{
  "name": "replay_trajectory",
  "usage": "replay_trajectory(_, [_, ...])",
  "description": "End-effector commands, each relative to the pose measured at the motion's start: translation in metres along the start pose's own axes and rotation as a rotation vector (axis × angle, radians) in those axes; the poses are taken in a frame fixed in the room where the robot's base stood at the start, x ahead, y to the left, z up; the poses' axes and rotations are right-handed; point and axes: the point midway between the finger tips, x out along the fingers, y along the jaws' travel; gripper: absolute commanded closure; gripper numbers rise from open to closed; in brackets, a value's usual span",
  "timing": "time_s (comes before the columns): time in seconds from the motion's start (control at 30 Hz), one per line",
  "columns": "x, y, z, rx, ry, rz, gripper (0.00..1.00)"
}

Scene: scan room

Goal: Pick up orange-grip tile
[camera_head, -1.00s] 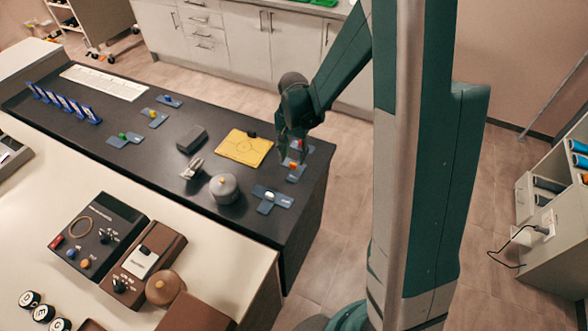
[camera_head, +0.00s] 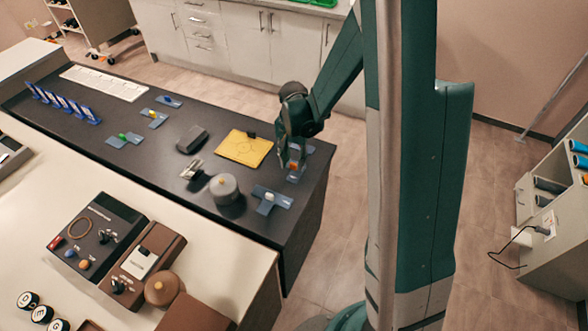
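The orange-grip tile (camera_head: 293,177) is a blue-grey tile with a small orange grip (camera_head: 294,166), lying near the right end of the dark bench. My gripper (camera_head: 291,165) points down over it. The two fingers stand apart, one on each side of the orange grip as seen here, and they hide much of the tile. The gripper looks open; I cannot tell whether a finger touches the grip. The tile appears to lie on the bench.
A yellow plate (camera_head: 244,149) with a dark knob lies left of my gripper. A grey round pot (camera_head: 224,188) and a white-grip tile (camera_head: 271,199) lie nearer. A green-grip tile (camera_head: 124,138) and a yellow-grip tile (camera_head: 154,118) lie further left. The bench's right edge is close.

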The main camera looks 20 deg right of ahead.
Motion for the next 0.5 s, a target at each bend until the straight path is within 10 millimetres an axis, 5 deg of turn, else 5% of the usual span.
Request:
replay_trajectory(0.2, [0.0, 0.0, 0.0, 0.0, 0.0, 0.0, 0.96])
replay_trajectory(0.5, [-0.0006, 0.0, 0.0, 0.0, 0.0, 0.0, 0.96])
